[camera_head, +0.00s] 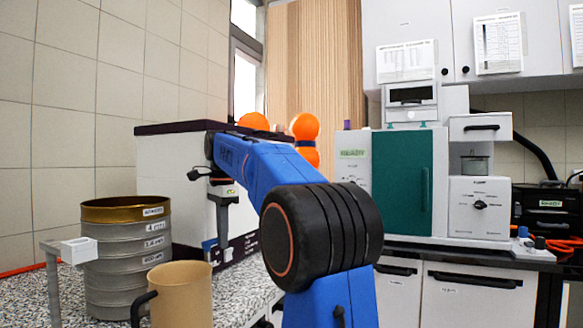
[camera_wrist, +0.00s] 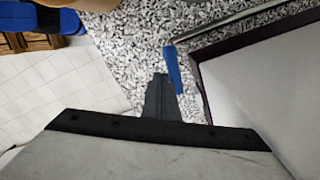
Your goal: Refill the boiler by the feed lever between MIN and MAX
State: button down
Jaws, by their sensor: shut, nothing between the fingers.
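A white machine with a dark top (camera_head: 185,127) stands on the speckled counter behind my arm. It may be the boiler's housing, but I cannot read MIN or MAX marks or a water level. A black knob on a short stem (camera_head: 193,175) sticks out at its front; I cannot tell whether it is the feed lever. My arm covers much of the machine in the head view. In the wrist view my gripper (camera_wrist: 160,80) is shut and empty above the counter. A narrow blue piece (camera_wrist: 172,68) lies close beside its fingertips; I cannot tell if they touch.
A stack of sieves (camera_head: 127,255) and a tan mug (camera_head: 182,295) stand on the counter (camera_head: 28,298) at the left. A green-fronted cabinet (camera_head: 408,185) stands at the right back.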

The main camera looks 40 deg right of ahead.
jog(key=shift+w+r, duration=0.1)
jog(key=shift+w, duration=0.3)
